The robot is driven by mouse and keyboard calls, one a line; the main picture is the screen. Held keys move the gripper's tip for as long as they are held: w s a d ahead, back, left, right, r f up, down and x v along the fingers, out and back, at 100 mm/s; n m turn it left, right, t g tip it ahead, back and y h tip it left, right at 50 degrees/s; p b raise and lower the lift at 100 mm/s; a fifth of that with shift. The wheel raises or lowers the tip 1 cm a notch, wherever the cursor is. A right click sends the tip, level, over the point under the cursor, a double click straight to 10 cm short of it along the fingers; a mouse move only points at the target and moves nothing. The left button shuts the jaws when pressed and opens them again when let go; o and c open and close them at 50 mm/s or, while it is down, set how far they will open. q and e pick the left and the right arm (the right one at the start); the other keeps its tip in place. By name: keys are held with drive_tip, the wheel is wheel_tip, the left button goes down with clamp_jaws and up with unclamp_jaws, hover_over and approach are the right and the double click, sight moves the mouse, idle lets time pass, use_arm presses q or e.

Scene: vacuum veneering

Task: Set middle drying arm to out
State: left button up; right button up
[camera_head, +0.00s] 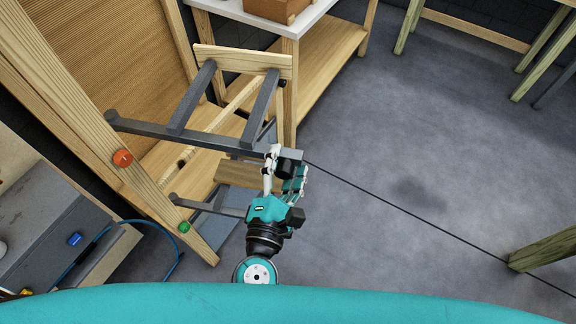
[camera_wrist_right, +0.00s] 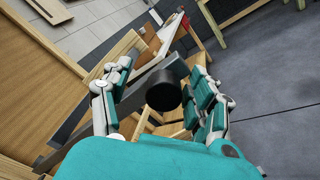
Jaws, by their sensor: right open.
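A wooden drying rack (camera_head: 150,190) stands at the left in the head view, with grey metal arms. The middle drying arm appears to be the long grey bar (camera_head: 185,136) that reaches right from the post, with its far end by my right gripper. My right gripper (camera_head: 285,175) is open, its fingers near that end; contact cannot be told. In the right wrist view the grey bar (camera_wrist_right: 125,103) runs between the spread fingers of the gripper (camera_wrist_right: 162,105), and a black round part (camera_wrist_right: 160,90) shows there too. My left gripper is not in view.
Other grey arms are one higher (camera_head: 190,98) and one lower (camera_head: 213,207). The post carries an orange knob (camera_head: 122,158) and a green knob (camera_head: 184,227). A wooden table (camera_head: 320,70) with a box (camera_head: 275,9) stands behind. The grey floor (camera_head: 400,150) at right is open.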

drive_tip(key=shift+a, duration=0.15)
drive_tip(key=shift+f, duration=0.15)
drive_tip(key=shift+f, duration=0.1)
drive_tip(key=shift+s, duration=0.35)
drive_tip(key=s+a, duration=0.2)
drive_tip(key=s, duration=0.9)
drive_tip(key=shift+s, duration=0.15)
